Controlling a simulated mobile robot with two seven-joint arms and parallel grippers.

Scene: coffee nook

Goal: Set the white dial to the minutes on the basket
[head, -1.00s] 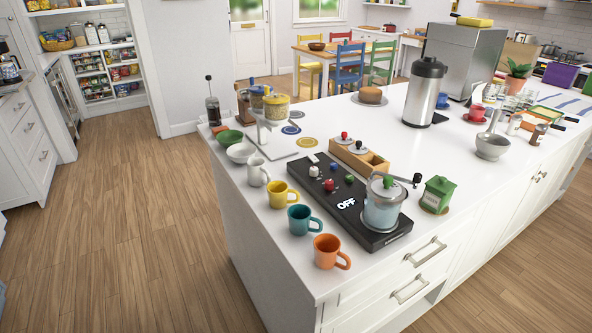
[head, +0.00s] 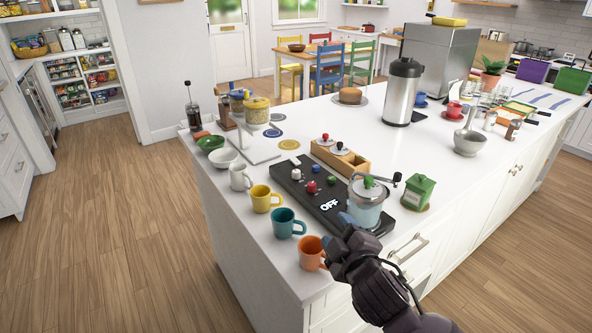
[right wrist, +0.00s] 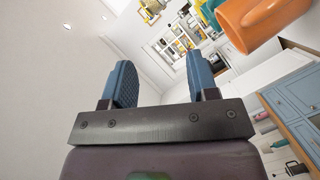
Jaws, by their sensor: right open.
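The panel's display reads OFF. No basket with readable minutes shows clearly. My right gripper (head: 338,243) is at the counter's front edge, by the orange mug (head: 310,254) and below the glass pot. In the right wrist view its blue fingers (right wrist: 160,85) are apart with nothing between them. My left gripper is not in view.
Teal (head: 288,223), yellow (head: 264,198) and white (head: 240,177) mugs line the counter's left edge.

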